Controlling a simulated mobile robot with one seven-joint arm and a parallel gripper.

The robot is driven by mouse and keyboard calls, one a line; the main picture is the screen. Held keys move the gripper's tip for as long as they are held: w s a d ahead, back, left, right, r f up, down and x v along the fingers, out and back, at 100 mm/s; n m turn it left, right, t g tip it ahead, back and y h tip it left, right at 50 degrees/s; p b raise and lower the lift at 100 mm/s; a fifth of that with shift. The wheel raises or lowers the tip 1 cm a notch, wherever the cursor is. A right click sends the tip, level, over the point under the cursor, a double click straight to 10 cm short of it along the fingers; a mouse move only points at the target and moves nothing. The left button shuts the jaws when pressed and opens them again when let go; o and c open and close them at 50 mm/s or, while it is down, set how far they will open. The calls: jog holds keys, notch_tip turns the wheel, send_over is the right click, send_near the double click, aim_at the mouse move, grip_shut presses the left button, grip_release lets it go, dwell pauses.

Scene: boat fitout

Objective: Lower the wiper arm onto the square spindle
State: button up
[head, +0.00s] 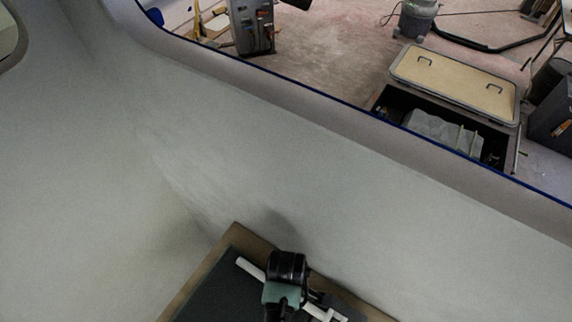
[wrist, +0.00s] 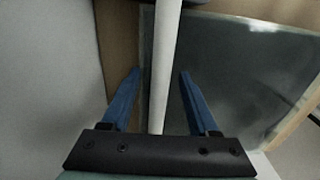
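A long white bar, which looks like the wiper arm (wrist: 166,60), runs from the top of the wrist view down between the two blue fingers of my gripper (wrist: 159,75). The fingers are apart, with a gap on the left of the bar; the right fingertip is close to its edge. I cannot tell whether they touch it. In the head view the white bar (head: 250,268) shows on both sides of my dark wrist, above a dark panel (head: 215,290). My fingertips are hidden there. I cannot make out the square spindle in either view.
The dark panel has a brown wooden border (head: 240,237) and sits in a corner against a pale curved hull wall (head: 330,190). Beyond the hull edge are a lidded crate (head: 455,85) and a grey bucket (head: 416,20) on the workshop floor.

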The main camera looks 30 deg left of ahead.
notch_tip(320, 180, up, 13)
jog(key=b, duration=0.1)
dwell(0.7)
